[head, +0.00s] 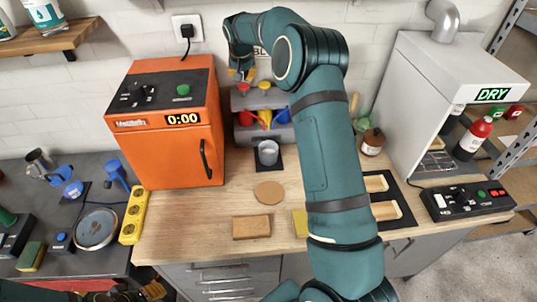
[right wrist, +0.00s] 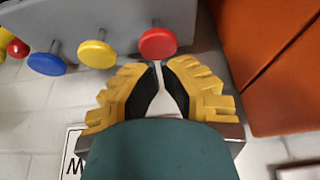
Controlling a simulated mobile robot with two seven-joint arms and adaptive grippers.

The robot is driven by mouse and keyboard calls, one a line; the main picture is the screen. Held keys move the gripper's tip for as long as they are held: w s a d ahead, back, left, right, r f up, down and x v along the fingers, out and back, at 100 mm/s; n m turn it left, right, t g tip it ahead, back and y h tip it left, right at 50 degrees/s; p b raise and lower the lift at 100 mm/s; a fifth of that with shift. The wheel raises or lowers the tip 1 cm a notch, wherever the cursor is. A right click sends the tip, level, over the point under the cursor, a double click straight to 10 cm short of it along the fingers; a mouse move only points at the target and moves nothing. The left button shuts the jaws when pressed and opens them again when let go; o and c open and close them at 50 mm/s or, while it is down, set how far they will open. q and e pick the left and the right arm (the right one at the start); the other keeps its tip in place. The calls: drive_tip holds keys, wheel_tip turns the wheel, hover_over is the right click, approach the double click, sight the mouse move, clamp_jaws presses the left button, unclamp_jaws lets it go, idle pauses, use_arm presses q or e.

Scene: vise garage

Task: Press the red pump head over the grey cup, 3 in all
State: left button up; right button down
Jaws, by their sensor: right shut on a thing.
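The red pump head (head: 243,88) sits at the left of the grey pump rack (head: 246,104), with a yellow and a blue head beside it. In the right wrist view the red head (right wrist: 158,43) is a round disc on a short stem, just past my fingertips. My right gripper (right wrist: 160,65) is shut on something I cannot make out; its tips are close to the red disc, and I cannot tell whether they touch. In the head view my right gripper (head: 241,74) is above the red head. The grey cup (head: 268,152) stands upright before the rack. My left gripper (head: 140,292) is partly cut off.
An orange oven (head: 170,128) stands close left of the rack. A brown bottle (head: 372,142) and a grey drying machine (head: 415,100) are on the right. A round cork mat (head: 269,191) and a tan block (head: 251,227) lie in front. My right arm hides part of the bench.

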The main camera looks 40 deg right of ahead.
sight(244, 86)
drive_tip(key=shift+f+b, duration=1.15)
drive_tip(key=shift+f, duration=0.85)
drive_tip(key=shift+r+p, duration=1.65)
drive_tip(key=shift+r, duration=0.5)
drive_tip(key=shift+f, duration=0.15)
